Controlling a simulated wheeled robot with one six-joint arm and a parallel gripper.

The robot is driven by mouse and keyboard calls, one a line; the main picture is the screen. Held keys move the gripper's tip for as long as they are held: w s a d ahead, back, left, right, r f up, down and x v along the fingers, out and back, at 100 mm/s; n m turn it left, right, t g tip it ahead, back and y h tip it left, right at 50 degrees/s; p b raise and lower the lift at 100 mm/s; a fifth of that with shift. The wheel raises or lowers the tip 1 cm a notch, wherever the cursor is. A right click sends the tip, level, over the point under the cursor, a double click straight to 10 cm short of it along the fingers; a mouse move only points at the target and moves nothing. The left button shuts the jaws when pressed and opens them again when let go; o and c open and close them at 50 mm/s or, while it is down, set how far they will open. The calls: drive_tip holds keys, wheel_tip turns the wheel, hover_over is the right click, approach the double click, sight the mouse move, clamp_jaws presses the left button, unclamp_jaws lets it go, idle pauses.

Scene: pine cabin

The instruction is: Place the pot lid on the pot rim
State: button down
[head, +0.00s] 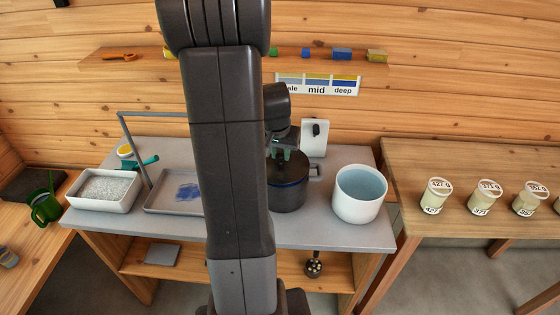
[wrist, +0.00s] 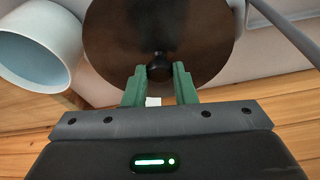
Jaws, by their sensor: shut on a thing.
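The dark brown round pot lid (wrist: 160,25) fills the upper middle of the wrist view. My gripper (wrist: 159,72) has its green fingers on either side of the lid's black knob and is shut on it. In the head view, my gripper (head: 285,154) points down over the lid (head: 293,166). The dark pot (head: 289,197), with a blue band near its top and a side handle, stands directly below the lid on the grey table. The lid covers the pot's opening. I cannot tell whether it touches the rim. My arm hides the pot's left side.
A white pot with a pale blue inside (head: 360,194) stands close to the right. Left are a grey tray (head: 165,204), a white bin of granules (head: 105,190) and a grey bent frame (head: 134,148). Labelled jars (head: 435,196) stand on the right table.

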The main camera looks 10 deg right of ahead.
sight(280, 157)
wheel_tip(280, 157, down, 3)
drive_tip(key=shift+f, duration=0.15)
drive_tip(key=shift+s+f, duration=0.15)
drive_tip(key=shift+f, duration=0.1)
drive_tip(key=c, duration=1.2)
unclamp_jaws()
drive_tip(key=shift+r, duration=0.55)
drive_tip(key=v, duration=1.1)
